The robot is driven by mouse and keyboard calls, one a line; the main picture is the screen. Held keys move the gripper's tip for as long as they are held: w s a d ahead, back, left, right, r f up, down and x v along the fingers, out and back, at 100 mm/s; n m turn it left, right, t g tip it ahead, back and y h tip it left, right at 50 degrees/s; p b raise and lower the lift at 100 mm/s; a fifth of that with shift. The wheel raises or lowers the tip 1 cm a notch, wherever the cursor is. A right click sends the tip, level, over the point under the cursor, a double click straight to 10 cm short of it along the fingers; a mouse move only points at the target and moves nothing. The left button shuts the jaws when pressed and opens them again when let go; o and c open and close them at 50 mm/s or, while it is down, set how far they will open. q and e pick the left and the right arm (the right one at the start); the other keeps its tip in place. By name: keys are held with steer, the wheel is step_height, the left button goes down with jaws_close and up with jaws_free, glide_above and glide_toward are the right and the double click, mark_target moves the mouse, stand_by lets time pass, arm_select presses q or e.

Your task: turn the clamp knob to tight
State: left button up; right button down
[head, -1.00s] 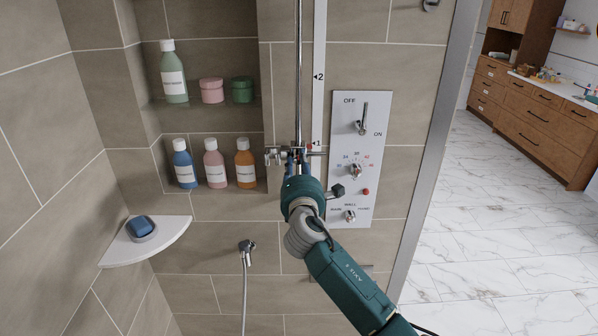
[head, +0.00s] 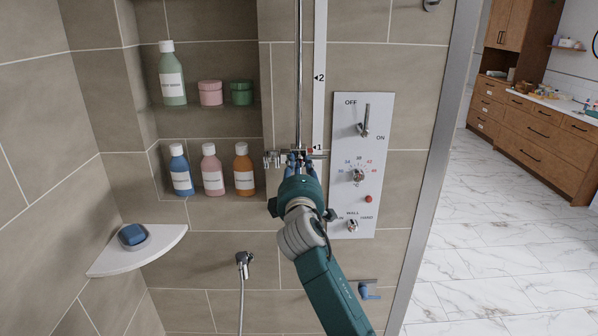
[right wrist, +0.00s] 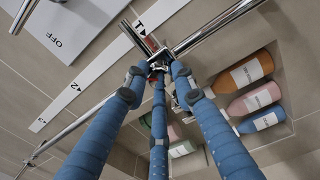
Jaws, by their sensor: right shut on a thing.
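The clamp (head: 283,158) sits on the vertical chrome rail (head: 298,70), level with mark 1 on the white scale strip (head: 319,110). My right gripper (head: 297,158) reaches up to it from below. In the right wrist view, its blue fingers (right wrist: 158,70) are shut around the clamp knob, a small metal piece on the clamp. The fingertips hide most of the knob, so its angle cannot be read. My left gripper is not in view.
A control panel (head: 362,110) with levers and dials is just right of my gripper. Bottles (head: 182,172) and jars (head: 210,92) stand in the niche at left. A corner shelf (head: 160,250) holds a blue soap. A hose outlet (head: 243,262) hangs below.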

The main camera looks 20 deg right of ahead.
steer(key=shift+m, duration=0.3)
stand_by(0.4)
steer(key=c, duration=1.4)
jaws_free()
steer(key=shift+c, duration=0.2)
steer(key=v, duration=1.2)
steer(key=shift+f, duration=0.15)
